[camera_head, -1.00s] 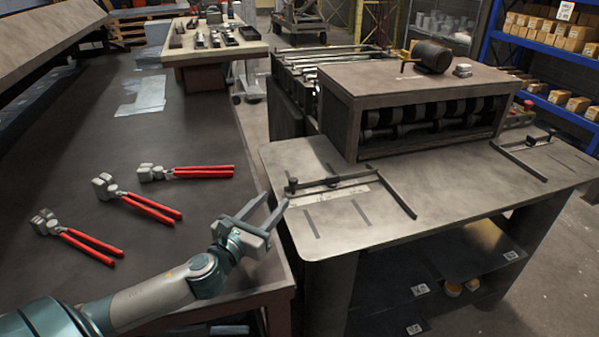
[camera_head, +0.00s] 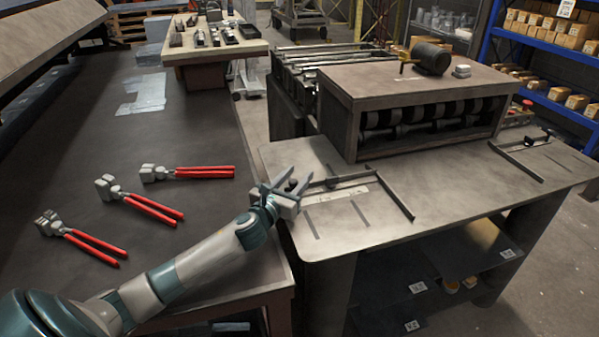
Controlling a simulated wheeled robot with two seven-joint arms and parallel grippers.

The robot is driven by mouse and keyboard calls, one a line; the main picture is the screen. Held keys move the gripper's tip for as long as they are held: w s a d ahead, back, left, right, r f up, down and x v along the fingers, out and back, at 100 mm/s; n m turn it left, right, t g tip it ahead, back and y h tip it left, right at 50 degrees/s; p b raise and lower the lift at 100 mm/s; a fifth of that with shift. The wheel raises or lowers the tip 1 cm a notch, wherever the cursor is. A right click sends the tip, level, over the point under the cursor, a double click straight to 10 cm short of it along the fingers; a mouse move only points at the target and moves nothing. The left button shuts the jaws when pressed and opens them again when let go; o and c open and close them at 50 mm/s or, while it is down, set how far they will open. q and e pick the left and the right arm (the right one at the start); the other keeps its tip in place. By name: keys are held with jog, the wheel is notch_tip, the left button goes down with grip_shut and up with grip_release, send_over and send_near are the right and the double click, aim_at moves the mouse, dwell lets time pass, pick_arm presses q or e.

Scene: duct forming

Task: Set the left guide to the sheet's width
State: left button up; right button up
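The left guide (camera_head: 394,197) is a dark bar on the near left part of the metal machine table (camera_head: 440,205). A thin rod (camera_head: 345,180) runs left from it to a small dark knob (camera_head: 292,184) near the table's left edge. My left gripper (camera_head: 289,178) is at that knob, with its fingers apart and the knob showing between them. I cannot tell whether the fingers touch it. Short dark marks (camera_head: 360,212) lie on the table left of the guide bar. My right gripper is not in view.
A matching right guide (camera_head: 518,162) is at the table's right. The roller housing (camera_head: 410,90) stands behind, with a dark cylinder (camera_head: 430,57) on top. Several red-handled tools (camera_head: 150,207) lie on the dark workbench (camera_head: 200,130) at left. A gap separates bench and table.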

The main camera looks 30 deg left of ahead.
pick_arm(q)
jog(key=shift+w, duration=0.8)
